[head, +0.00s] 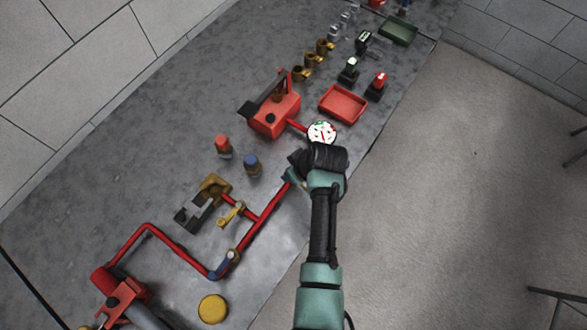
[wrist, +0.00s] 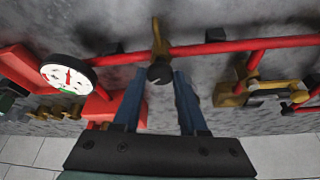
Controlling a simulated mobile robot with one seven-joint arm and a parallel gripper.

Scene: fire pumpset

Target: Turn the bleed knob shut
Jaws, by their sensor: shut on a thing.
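The bleed knob (wrist: 160,72) is a small dark round knob on a brass fitting (wrist: 158,38) on the red pipe (wrist: 205,48) in the wrist view. My gripper (wrist: 160,82) has its two blue fingers on either side of the knob, shut on it. In the head view my gripper (head: 291,174) is at the red pipe (head: 268,207), just below the gauge, and my wrist hides the knob. The knob's turn angle cannot be told.
A white-faced gauge (head: 322,132) stands close to my wrist; it also shows in the wrist view (wrist: 68,74). A red pump box (head: 275,115), a red tray (head: 343,104) and orange-topped (head: 223,146) and blue-topped (head: 252,164) parts are near.

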